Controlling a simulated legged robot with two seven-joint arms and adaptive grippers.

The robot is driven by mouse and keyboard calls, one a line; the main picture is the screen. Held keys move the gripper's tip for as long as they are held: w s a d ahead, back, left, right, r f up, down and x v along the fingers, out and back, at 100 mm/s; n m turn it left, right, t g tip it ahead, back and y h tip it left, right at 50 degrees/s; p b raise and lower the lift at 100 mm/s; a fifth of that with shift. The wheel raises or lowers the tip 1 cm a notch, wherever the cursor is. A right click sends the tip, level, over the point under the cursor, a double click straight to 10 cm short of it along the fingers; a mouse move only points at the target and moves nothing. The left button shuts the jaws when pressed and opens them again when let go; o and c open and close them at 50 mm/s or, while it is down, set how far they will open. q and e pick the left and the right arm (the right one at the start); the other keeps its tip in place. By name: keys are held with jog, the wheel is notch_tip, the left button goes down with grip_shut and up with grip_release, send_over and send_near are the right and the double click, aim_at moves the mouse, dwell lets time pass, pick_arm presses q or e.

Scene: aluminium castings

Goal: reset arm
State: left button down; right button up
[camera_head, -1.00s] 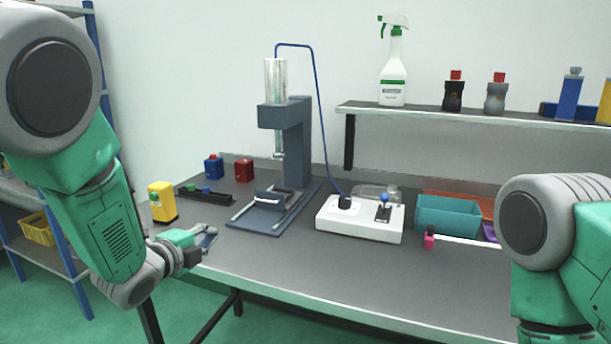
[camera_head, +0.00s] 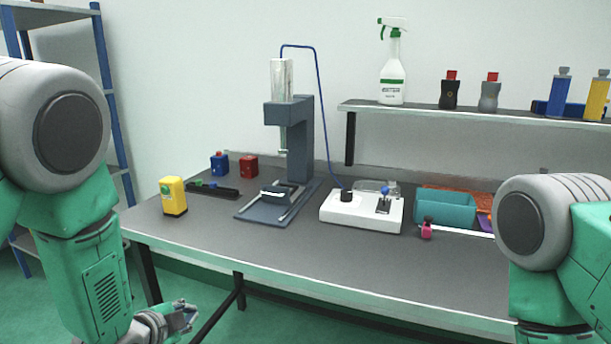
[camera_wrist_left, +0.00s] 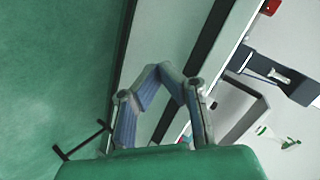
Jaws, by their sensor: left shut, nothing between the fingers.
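My left gripper (camera_head: 188,316) hangs low in the head view, below and in front of the table's front left edge, away from the objects. It also shows in the left wrist view (camera_wrist_left: 157,72), with its fingertips together and nothing between them. My left arm (camera_head: 85,270) comes down along the left side of the head view. My right arm (camera_head: 560,250) shows at the right edge, and its gripper is out of the picture.
The table (camera_head: 300,255) carries a grey press (camera_head: 299,140), a white control box (camera_head: 361,210), a teal bin (camera_head: 446,209) and a yellow block (camera_head: 173,196). A shelf (camera_head: 480,113) holds bottles at the back. A rack (camera_head: 110,100) stands left. The table's front is bare.

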pick_arm(q)
jog(key=s+a+f+n+g+y, duration=0.1)
jog(key=s+f+n+g, duration=0.15)
jog(key=s+f, duration=0.4)
jog(key=s+a+f+n+g+y, duration=0.1)
jog(key=s+a+f+n+g, duration=0.1)
jog(key=s+f+n, duration=0.4)
jog(key=s+f+n+g, duration=0.2)
jog(key=s+n+g, duration=0.1)
jog(key=s, duration=0.8)
jog(key=s+f+n+g, duration=0.2)
jog(key=s+n+g, duration=0.1)
jog(key=s, duration=0.9)
jog(key=shift+s+a+y, duration=0.25)
jog(key=shift+a+y, duration=0.05)
jog(key=shift+a, duration=0.15)
jog(key=c, duration=2.2)
grip_release()
jog(key=shift+w, duration=0.15)
